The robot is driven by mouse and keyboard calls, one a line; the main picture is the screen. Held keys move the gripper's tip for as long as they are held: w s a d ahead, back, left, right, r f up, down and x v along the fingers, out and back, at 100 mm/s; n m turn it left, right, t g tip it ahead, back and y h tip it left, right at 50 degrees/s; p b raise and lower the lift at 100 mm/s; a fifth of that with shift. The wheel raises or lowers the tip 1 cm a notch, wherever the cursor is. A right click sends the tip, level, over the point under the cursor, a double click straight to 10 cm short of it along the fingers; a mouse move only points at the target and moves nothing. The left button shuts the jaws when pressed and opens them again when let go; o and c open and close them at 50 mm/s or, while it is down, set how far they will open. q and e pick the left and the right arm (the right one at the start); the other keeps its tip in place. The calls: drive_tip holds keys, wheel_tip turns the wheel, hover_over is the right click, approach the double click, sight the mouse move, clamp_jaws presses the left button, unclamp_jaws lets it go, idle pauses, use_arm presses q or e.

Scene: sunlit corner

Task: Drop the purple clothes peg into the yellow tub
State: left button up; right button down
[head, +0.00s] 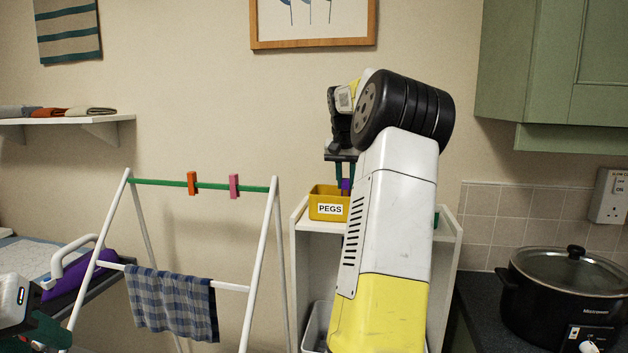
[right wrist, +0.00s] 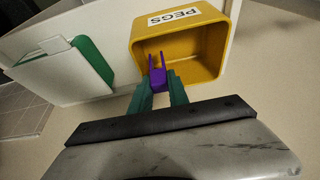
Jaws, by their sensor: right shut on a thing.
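The yellow tub (head: 318,210), labelled PEGS, stands on top of a white shelf unit; in the right wrist view (right wrist: 222,52) I see into its open top, and no pegs show in the visible part. My right gripper (head: 345,172) is shut on the purple clothes peg (head: 346,186). In the right wrist view the green fingertips (right wrist: 158,90) grip the purple peg (right wrist: 157,82), whose prongs overlap the tub's opening. In the head view the peg is at the tub's rim height, partly hidden by my arm. My left gripper (head: 48,332) shows partly at the lower left.
A white drying rack (head: 273,230) with orange (head: 192,183) and pink (head: 234,186) pegs and a checked cloth (head: 170,305) stands left of the shelf unit (head: 450,232). A black slow cooker (head: 560,295) sits on the right counter. A green item (right wrist: 92,62) is beside the tub.

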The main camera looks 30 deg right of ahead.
drive_tip(key=shift+f, duration=0.4)
drive_tip(key=c, duration=1.3)
unclamp_jaws()
drive_tip(key=shift+o, duration=0.2)
drive_tip(key=v, duration=1.2)
drive_tip(key=s+a+r+n, duration=0.1)
drive_tip(key=s+a+n, duration=0.1)
drive_tip(key=a, duration=0.8)
drive_tip(key=s+a+f+n+t+y, duration=0.1)
drive_tip(key=s+a+f+n+y, duration=0.1)
drive_tip(key=s+a+f, duration=0.6)
drive_tip(key=s+a+f+n+t+y, duration=0.1)
drive_tip(key=s+a+f+n+y, duration=0.2)
drive_tip(key=s+a+f, duration=0.6)
drive_tip(key=s+a+n, duration=0.1)
drive_tip(key=s+a, duration=0.4)
drive_tip(key=a, duration=0.1)
drive_tip(key=shift+a+n+t, duration=0.3)
